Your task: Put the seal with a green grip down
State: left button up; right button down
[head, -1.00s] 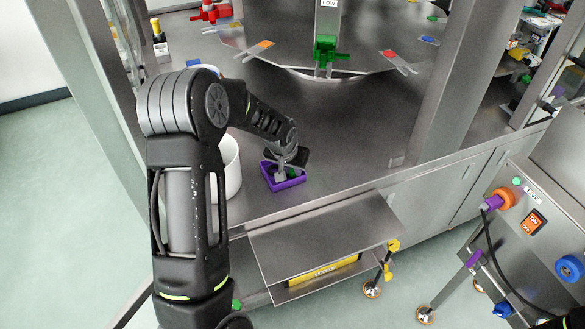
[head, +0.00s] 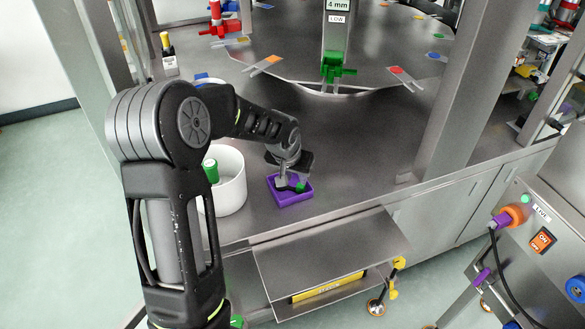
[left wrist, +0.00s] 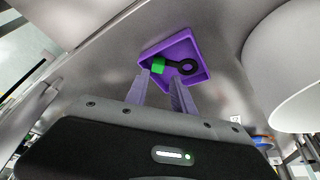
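The seal has a green grip (left wrist: 157,65) and a black ring (left wrist: 187,67). It lies in a purple tray (left wrist: 203,51) in the left wrist view. In the head view the purple tray (head: 296,200) stands near the table's front edge, and the green grip (head: 301,187) shows inside it; the ring is hidden there. My left gripper (left wrist: 162,76) is open, its fingers apart and pointing at the tray, with the grip showing between and beyond the fingertips. In the head view my left gripper (head: 288,184) is over the tray. My right gripper is in neither view.
A white round container (head: 232,186) with a green-topped thing (head: 210,170) in it stands left of the tray. A green clamp-like part (head: 335,68) is on the post behind. The metal tabletop (head: 365,130) right of the tray is clear. A lower shelf (head: 335,250) juts out in front.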

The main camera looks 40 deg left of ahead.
pick_arm(q)
jog(key=v, duration=0.6)
jog(key=shift+s, duration=0.1)
dwell(0.6)
